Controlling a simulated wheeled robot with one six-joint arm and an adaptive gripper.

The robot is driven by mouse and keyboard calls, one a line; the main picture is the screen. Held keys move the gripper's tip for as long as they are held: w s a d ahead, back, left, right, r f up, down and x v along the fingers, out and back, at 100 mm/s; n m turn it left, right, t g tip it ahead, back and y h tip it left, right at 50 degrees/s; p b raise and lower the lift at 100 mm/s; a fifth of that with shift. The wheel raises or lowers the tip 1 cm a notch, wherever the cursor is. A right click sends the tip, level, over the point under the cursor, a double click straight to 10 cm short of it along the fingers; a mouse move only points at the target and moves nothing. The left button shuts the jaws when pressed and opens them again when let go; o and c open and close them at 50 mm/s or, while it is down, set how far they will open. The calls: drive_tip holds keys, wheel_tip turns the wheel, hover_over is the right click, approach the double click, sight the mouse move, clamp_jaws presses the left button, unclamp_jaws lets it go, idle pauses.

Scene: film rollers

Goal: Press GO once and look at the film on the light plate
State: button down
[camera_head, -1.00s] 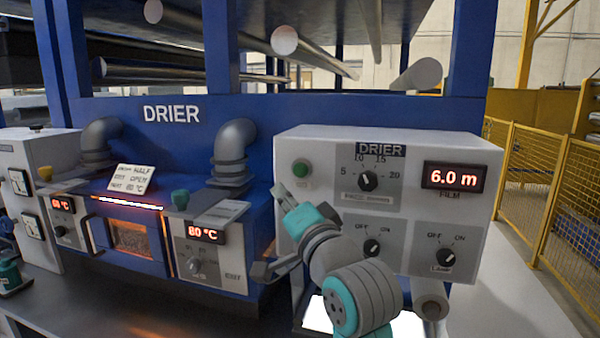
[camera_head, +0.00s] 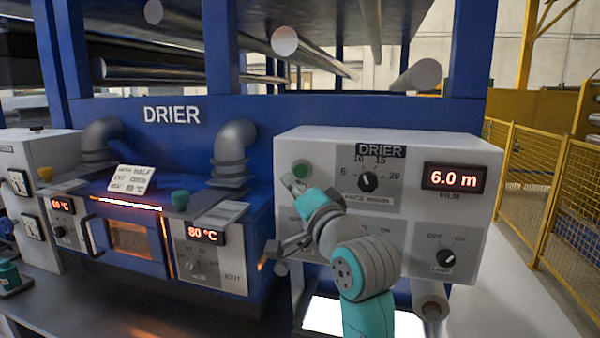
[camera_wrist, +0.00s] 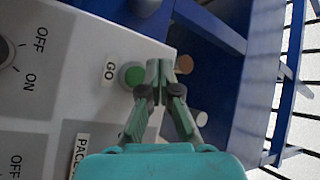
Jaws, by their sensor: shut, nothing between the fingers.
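The green GO button (camera_head: 301,169) sits at the upper left of the white drier control box (camera_head: 470,150). In the wrist view the GO button (camera_wrist: 133,75) shows beside its GO label, just left of the fingertips. My gripper (camera_head: 291,184) is shut and empty, its tips just below and left of the button in the head view. I cannot tell whether they touch the panel. The film display (camera_head: 454,178) reads 6.0 m. The bright light plate (camera_head: 335,317) shows below the box, partly hidden by my arm. I cannot make out film on it.
The pace dial (camera_head: 367,181) and the lamp switch (camera_head: 446,258) are on the same panel. My arm hides another switch. A blue drier unit with an 80 °C display (camera_head: 204,233) stands left. Film rollers (camera_head: 285,41) lie above. A yellow fence (camera_head: 545,190) stands right.

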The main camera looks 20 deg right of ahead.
sight(300, 176)
drive_tip(key=shift+w+d, duration=0.5)
drive_tip(key=shift+w, duration=0.2)
drive_tip(key=shift+w+d, duration=0.5)
drive_tip(key=shift+w, duration=0.15)
drive_tip(key=shift+w, duration=0.1)
idle(0.5)
drive_tip(key=shift+w+d, duration=0.25)
drive_tip(key=shift+d, duration=0.05)
drive_tip(key=shift+w+d, duration=0.25)
drive_tip(key=shift+w, duration=0.15)
idle(0.9)
drive_tip(key=shift+s, duration=0.1)
drive_tip(key=shift+s+a, duration=0.5)
drive_tip(key=shift+s, duration=0.15)
drive_tip(key=shift+s+a, duration=0.75)
drive_tip(key=shift+s, duration=0.3)
drive_tip(key=shift+s+a, duration=0.75)
drive_tip(key=shift+s, duration=0.25)
drive_tip(key=shift+f, duration=0.1)
